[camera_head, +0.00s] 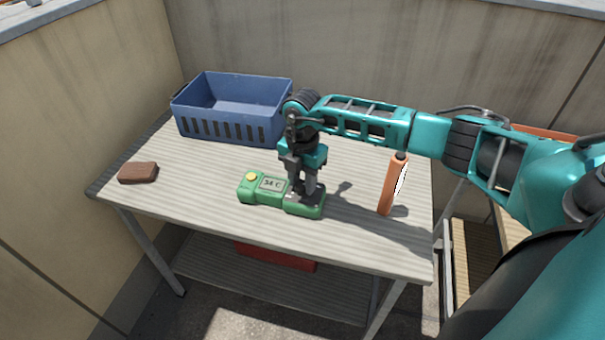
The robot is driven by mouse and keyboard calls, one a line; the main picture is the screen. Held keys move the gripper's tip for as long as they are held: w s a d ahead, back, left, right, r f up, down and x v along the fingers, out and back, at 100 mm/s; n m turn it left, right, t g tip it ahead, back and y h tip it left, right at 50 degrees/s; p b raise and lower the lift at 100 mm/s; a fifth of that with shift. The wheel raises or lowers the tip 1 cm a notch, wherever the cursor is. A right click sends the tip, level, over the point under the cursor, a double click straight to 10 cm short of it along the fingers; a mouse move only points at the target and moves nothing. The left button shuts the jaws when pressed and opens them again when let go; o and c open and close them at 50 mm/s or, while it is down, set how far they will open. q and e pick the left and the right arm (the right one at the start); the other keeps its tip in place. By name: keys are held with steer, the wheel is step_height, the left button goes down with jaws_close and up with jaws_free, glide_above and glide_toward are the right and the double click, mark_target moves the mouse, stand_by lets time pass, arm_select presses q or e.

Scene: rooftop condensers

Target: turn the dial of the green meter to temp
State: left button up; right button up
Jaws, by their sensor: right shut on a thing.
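The green meter (263,197) lies flat on the table, near its middle. It has a yellow round button (251,177) at its left end and a small grey display (272,184) that seems to read "34 C". My right gripper (303,194) points straight down over the meter's right end and is shut on the dial there. The fingers hide most of the dial, so its pointer and markings cannot be read. My left gripper is not in view.
A blue crate (222,128) stands at the back left of the table (190,195). A brown block (138,172) lies at the left edge. A red object (275,257) is on the lower shelf. Walls close in behind and left.

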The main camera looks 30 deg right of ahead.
mark_target(303, 184)
steer(key=shift+m, duration=0.5)
steer(key=shift+p, duration=0.3)
steer(key=o, duration=1)
steer(key=shift+o, duration=0.2)
steer(key=shift+r, duration=0.1)
step_height(303, 184, up, 13)
steer(key=shift+p, duration=0.35)
